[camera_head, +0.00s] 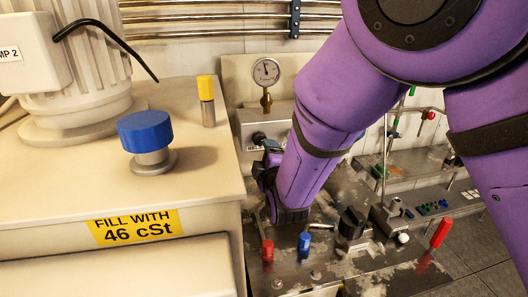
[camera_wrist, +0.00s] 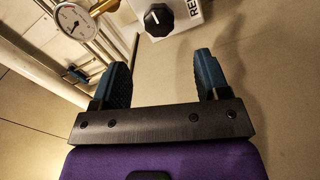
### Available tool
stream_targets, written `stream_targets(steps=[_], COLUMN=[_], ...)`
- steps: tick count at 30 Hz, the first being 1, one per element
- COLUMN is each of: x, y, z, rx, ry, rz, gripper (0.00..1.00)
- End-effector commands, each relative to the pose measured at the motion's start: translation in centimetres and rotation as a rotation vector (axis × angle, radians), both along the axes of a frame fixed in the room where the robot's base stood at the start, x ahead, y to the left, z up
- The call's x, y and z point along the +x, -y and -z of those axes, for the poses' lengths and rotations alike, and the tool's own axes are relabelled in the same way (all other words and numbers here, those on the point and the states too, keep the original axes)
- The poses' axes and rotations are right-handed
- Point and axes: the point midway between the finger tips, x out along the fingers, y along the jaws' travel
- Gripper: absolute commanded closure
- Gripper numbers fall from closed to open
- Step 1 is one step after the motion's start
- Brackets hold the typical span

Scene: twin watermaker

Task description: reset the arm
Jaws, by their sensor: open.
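My gripper (camera_wrist: 160,82) shows in the wrist view with two blue fingers set wide apart and nothing between them. Beyond the fingers is a plain beige surface. In the head view my purple arm reaches down from the upper right across the middle. Its far end is near the side of the beige cabinet (camera_head: 190,190), and the gripper's fingers are hidden there.
A pressure gauge (camera_head: 266,72) stands behind my arm. A blue-capped filler (camera_head: 146,135) and a yellow-capped post (camera_head: 206,100) stand on the cabinet. Red (camera_head: 268,250) and blue (camera_head: 304,243) valves, a black knob (camera_head: 351,223) and a red lever (camera_head: 441,232) stand on the lower panel.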

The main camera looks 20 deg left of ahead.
Motion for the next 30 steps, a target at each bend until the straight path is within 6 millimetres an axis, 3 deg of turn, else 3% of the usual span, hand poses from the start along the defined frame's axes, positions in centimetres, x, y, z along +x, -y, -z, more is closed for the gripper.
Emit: stream_targets(steps=[17,23,30], x=[0.3,2.8,4.4], y=[0.8,5.5,14.0], z=[-0.5,-3.7,-8.5], rx=[0.011,0.097,0.246], ry=[-0.023,-0.193,-0.468], rz=[0.009,0.065,0.162], gripper=[0.31,0.31,0.31])
